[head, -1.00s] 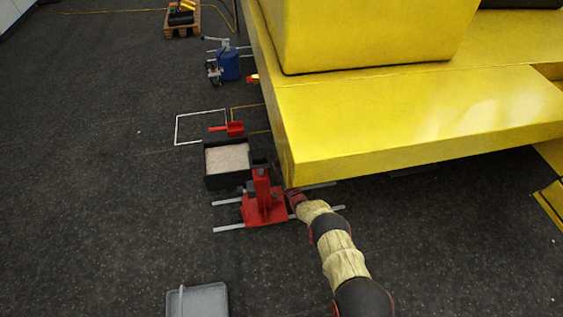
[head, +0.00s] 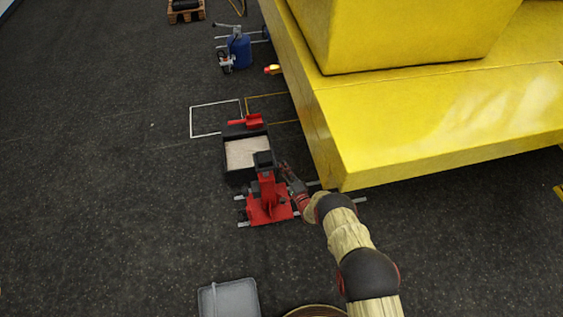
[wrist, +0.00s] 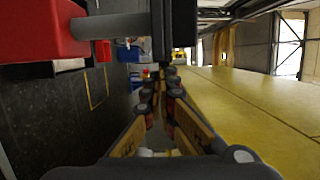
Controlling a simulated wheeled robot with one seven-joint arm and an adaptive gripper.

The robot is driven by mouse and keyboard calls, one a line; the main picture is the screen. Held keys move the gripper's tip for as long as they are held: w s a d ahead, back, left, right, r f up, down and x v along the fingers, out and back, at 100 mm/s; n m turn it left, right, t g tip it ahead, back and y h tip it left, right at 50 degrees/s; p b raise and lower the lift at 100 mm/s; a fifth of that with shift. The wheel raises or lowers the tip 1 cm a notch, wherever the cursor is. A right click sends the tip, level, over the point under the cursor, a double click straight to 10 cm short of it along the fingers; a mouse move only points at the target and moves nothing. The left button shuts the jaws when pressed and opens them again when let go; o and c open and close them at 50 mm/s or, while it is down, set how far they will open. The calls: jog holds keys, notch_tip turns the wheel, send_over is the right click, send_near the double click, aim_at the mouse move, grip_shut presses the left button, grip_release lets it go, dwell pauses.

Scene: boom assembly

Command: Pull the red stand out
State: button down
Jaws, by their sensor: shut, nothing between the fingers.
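The red stand (head: 268,200) is upright on the floor, across two grey rails (head: 360,200), close to their left ends and left of the yellow beam. Its post has a dark top. My gripper (head: 287,172) is just right of the post, its fingers pointing away from me; the head view does not show clearly whether they touch. In the wrist view my gripper (wrist: 160,82) is shut, with nothing between its fingertips. A red block (wrist: 40,30) with a grey bar and a dark upright part fills the upper left there, probably the stand.
The large yellow beam (head: 430,130) overhangs the right side, close to my arm. A black box of pale grit (head: 228,168) stands right behind the stand, with a red scoop (head: 247,121) beyond. A grey bin (head: 229,298) is in front. The floor at left is clear.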

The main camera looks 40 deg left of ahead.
jog(key=shift+s+a, duration=0.1)
dwell(0.3)
jog(key=v, duration=1.2)
jog(key=shift+s+f, duration=0.1)
